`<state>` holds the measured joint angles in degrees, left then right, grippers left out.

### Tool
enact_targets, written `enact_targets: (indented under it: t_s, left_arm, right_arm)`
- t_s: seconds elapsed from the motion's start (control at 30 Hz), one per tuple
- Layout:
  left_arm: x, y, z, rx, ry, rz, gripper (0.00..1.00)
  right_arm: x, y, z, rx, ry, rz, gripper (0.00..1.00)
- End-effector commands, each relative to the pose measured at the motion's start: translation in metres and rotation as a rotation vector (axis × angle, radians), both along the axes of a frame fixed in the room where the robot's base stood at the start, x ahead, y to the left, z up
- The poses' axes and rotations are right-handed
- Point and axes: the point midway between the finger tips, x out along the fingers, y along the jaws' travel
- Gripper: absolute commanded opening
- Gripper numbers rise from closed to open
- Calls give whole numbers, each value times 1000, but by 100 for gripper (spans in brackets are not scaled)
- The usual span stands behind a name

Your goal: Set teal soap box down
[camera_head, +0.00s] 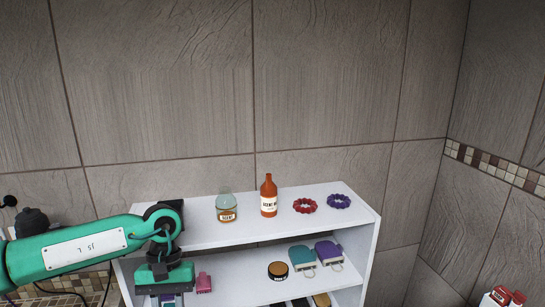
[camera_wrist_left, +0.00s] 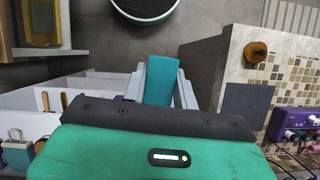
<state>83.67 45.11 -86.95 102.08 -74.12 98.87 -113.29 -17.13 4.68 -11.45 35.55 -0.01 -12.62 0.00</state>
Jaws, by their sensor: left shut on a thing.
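The teal soap box (camera_wrist_left: 160,78) is between the two grey fingers of my left gripper (camera_wrist_left: 160,85) in the left wrist view, and the gripper is shut on it. In the head view my left gripper (camera_head: 165,292) points down in front of the left end of a white shelf unit (camera_head: 350,227). Its body hides much of what is below, so I cannot clearly make out the soap box there. In the wrist view, floor shows beyond the box. My right gripper is in neither view.
The top shelf holds a jar (camera_head: 226,207), an orange bottle (camera_head: 268,196), a red bracelet (camera_head: 305,206) and a purple bracelet (camera_head: 339,201). Below are a round tin (camera_head: 278,270), teal (camera_head: 302,257) and purple (camera_head: 328,252) tagged items, and a pink item (camera_head: 204,283).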

Motion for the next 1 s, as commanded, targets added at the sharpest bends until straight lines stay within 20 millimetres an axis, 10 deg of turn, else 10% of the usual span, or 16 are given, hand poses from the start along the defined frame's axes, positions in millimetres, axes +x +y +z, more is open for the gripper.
enact_targets:
  t_s: [0.5,1.0]
  left_arm:
    - [-52,3,-86,-1,1,-147,4]
    - [-55,2,-90,-3,1,-145,4]
  right_arm:
    - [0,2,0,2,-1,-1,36]
    - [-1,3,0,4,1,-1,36]
